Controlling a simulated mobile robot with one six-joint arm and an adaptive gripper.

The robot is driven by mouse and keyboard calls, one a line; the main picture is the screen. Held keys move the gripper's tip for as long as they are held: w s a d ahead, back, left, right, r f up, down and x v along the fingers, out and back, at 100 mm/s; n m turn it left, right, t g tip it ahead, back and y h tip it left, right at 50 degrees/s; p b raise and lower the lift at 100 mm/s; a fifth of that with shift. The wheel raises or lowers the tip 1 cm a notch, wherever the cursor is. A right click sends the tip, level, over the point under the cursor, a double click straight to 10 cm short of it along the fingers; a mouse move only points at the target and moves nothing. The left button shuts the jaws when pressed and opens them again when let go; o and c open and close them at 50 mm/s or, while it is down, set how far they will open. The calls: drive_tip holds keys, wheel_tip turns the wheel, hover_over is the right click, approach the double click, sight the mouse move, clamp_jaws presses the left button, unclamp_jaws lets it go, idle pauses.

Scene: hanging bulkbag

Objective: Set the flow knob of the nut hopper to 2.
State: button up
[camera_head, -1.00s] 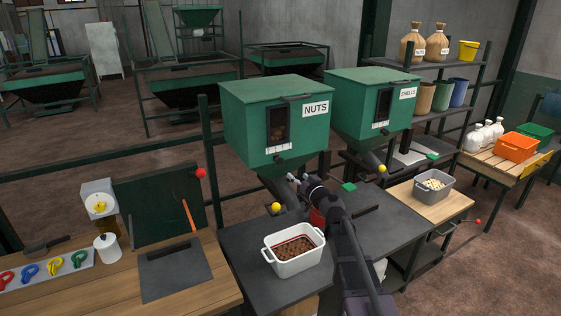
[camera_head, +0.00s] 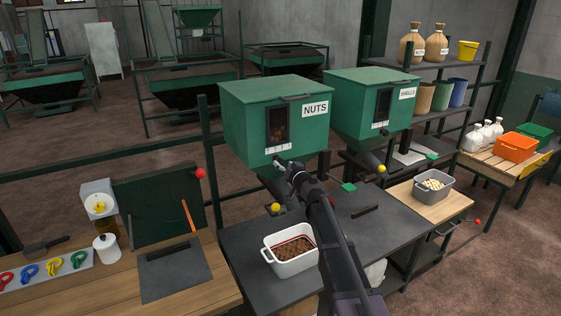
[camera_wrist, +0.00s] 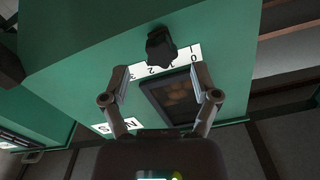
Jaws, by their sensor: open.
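The green nut hopper (camera_head: 244,130) has a NUTS label and a dark window with brown nuts. In the wrist view its black flow knob (camera_wrist: 160,46) sits at a white scale strip (camera_wrist: 137,73) with the numbers 0 to 3, seen upside down. I cannot tell which number the knob points to. My gripper (camera_wrist: 159,74) is open, its two fingers apart on either side of the scale, with the knob just beyond the tips and between them. Nothing is held. In the head view my gripper (camera_head: 280,163) is at the hopper's lower front and hides the knob.
A white tub (camera_head: 291,268) with brown nuts stands on the dark bench below the hopper. The green SHELLS hopper (camera_head: 352,105) is close on the right. A yellow ball-ended handle (camera_head: 276,208) is below the nut hopper. A grey tub (camera_head: 433,186) stands further right.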

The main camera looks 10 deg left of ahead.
sight(280, 161)
drive_tip(key=shift+x, duration=1.95)
drive_tip(key=shift+c, duration=0.3)
clamp_jaws()
